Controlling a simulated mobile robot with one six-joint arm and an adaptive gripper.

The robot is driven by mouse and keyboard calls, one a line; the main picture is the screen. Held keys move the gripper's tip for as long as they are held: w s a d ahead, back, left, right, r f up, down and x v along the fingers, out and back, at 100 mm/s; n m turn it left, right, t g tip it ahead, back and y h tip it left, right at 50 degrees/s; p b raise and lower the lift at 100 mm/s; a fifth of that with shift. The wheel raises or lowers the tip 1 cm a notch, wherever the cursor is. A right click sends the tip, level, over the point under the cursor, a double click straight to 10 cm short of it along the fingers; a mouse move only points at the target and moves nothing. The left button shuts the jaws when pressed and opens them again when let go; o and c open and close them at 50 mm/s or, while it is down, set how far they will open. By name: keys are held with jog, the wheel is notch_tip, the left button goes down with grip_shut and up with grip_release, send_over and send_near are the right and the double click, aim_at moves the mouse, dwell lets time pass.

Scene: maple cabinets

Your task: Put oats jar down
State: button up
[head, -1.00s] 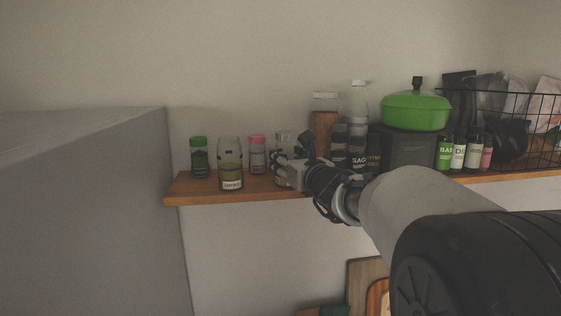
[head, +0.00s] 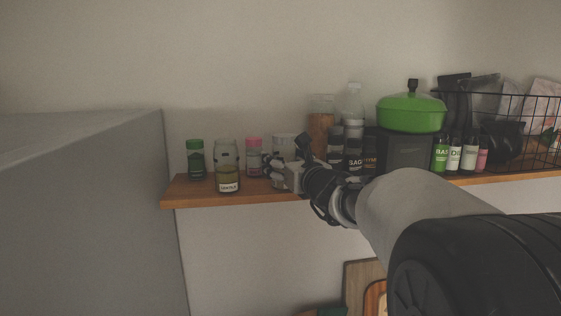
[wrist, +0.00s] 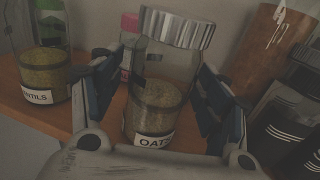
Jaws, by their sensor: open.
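The oats jar (wrist: 157,95) is clear glass with a silver lid, brown oats and a white "OATS" label. In the wrist view it stands on the wooden shelf between the two blue-padded fingers of my gripper (wrist: 158,88). The fingers are spread, one on each side, with a small gap showing at the jar's sides. In the head view the oats jar (head: 284,146) is partly hidden behind my gripper (head: 278,168).
On the wooden shelf (head: 190,192), the lentils jar (head: 228,170), a green-lidded jar (head: 195,160) and a pink-lidded jar (head: 254,157) stand left of the oats. A tall brown-filled jar (head: 321,130), dark-lidded jars and a green pot (head: 411,113) stand to the right.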

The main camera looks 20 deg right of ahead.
jog(key=s+b, duration=0.1)
jog(key=s, duration=1.1)
jog(key=shift+d+b, duration=0.15)
jog(key=shift+b, duration=0.15)
jog(key=shift+w, duration=0.1)
